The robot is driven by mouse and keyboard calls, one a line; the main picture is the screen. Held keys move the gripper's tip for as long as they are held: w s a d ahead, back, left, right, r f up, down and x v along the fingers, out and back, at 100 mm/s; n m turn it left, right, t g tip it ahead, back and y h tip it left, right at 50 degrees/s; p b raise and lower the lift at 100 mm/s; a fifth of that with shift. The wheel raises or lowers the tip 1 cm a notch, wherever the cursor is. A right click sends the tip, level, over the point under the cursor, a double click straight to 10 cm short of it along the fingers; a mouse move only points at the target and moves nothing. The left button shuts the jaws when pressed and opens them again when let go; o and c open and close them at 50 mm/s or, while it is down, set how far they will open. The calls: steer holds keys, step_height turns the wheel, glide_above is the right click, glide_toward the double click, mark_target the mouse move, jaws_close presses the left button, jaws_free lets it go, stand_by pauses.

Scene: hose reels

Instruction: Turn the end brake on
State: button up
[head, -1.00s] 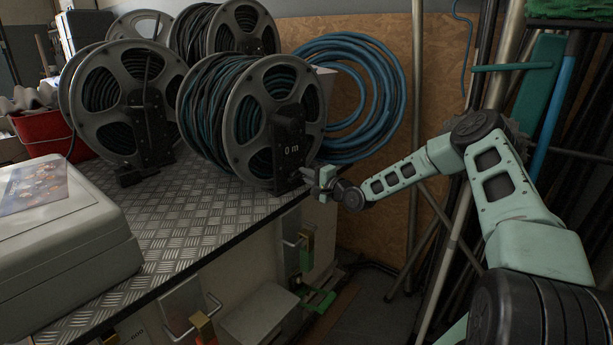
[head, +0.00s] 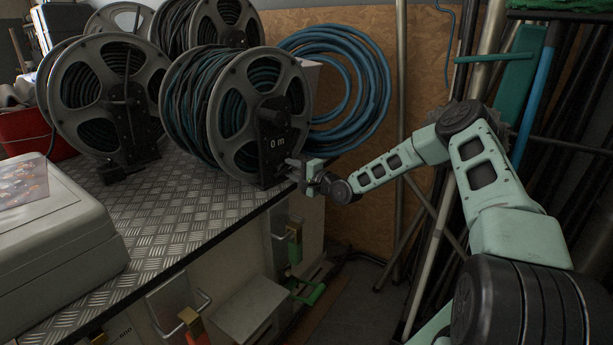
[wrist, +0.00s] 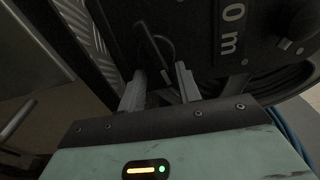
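The end hose reel (head: 232,112) stands at the right end of the metal-topped bench. Its black bracket carries a "0 m" label (head: 278,142), which also shows in the wrist view (wrist: 230,28). A thin dark lever or loop (wrist: 158,45), possibly the brake, sits on the dark bracket face in the wrist view, just beyond my fingertips. My gripper (head: 300,172) is at the lower right of this bracket, close to it. In the wrist view my gripper (wrist: 158,82) has its two fingers apart with nothing clearly held between them. Contact with the lever cannot be told.
More reels stand left (head: 108,100) and behind (head: 215,28). A blue hose coil (head: 350,85) hangs on the board behind. The bench's chequer-plate top (head: 165,215) is clear in front of the reels. A grey case (head: 55,245) lies front left. Poles (head: 400,150) stand right.

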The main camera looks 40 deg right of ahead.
steer(key=p+v, duration=0.1)
steer(key=v, duration=1.6)
